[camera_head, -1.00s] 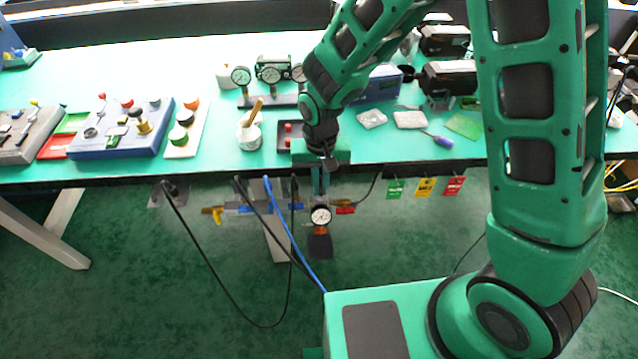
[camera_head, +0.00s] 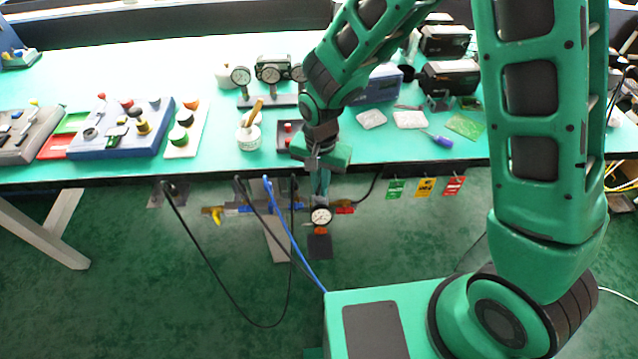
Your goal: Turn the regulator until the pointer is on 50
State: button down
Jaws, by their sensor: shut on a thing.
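The regulator (camera_head: 320,243) hangs at the front edge of the bench, with a dark bowl and an orange band below its gauge. The round white gauge (camera_head: 320,216) faces me; its pointer is too small to read. My gripper (camera_head: 320,194) points down at the bench edge, just above the gauge. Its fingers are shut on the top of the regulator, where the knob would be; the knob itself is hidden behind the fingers. The gripper body is turned at an angle to the bench edge.
A pipe row with a yellow valve handle (camera_head: 213,211) runs left of the regulator under the bench. A blue hose (camera_head: 288,225) and black cables hang close by on the left. Green, yellow and red tags (camera_head: 425,187) hang to the right. Boxes and gauges stand on the bench.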

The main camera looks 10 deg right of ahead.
jog(key=shift+m, duration=0.5)
jog(key=c, duration=1.9)
grip_release()
jog(key=shift+o, duration=0.2)
notch_tip(320, 180, up, 11)
jog(key=shift+w+f, duration=0.1)
